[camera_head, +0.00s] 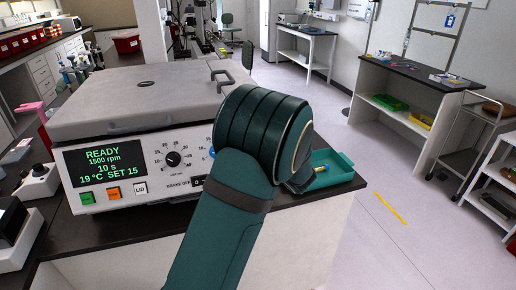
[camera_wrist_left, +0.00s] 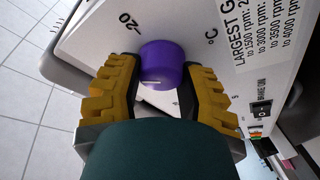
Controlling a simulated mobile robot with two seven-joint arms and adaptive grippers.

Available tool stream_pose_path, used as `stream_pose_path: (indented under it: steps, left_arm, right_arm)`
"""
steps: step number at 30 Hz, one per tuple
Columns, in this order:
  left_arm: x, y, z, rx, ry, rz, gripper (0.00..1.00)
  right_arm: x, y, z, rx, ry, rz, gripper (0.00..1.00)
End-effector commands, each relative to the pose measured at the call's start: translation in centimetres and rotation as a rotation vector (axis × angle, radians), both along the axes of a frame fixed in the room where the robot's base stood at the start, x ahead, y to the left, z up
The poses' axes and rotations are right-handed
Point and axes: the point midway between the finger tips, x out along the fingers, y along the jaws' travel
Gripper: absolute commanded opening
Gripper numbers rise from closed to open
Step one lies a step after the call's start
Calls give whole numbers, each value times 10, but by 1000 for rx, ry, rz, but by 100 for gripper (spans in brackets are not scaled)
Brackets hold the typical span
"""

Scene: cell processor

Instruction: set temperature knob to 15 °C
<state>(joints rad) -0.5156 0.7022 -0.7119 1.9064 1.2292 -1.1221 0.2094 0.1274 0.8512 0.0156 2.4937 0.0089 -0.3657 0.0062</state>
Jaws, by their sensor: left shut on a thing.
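The cell processor (camera_head: 140,97) stands on the dark bench with its grey lid down. Its display (camera_head: 103,175) reads READY, 1500 rpm, 10 s, 19 °C, SET 15. The purple temperature knob (camera_wrist_left: 163,62) sits on the white panel between the printed "-20" and "°C" in the left wrist view. My left gripper (camera_wrist_left: 161,78) has its yellow-brown fingers shut on this knob, one on each side. In the head view my dark green arm hides the knob and the gripper. My right gripper is not seen in either view.
A black dial (camera_head: 173,158) sits on the panel beside the display, with several buttons below. A black rocker switch (camera_wrist_left: 262,109) is on the panel in the left wrist view. A teal tray (camera_head: 340,165) lies right of my arm.

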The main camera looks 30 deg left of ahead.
Motion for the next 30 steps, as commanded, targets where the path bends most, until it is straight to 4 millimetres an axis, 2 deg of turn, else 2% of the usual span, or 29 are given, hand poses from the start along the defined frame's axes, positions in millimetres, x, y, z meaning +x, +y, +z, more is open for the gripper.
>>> stream_pose_path:
  steps: [16, 17, 19, 30]
  left_arm:
    - [0, 1, 1, -15, -22, 10, 4]
    - [0, 1, 1, -15, -22, 10, 46]
    - [0, 1, 1, -14, -22, 10, 71]
    - [-1, -2, 1, -16, -19, 8, 72]
  right_arm:
    - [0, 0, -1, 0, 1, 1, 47]
    - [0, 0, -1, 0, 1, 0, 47]
    - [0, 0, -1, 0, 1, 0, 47]
    - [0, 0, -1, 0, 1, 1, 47]
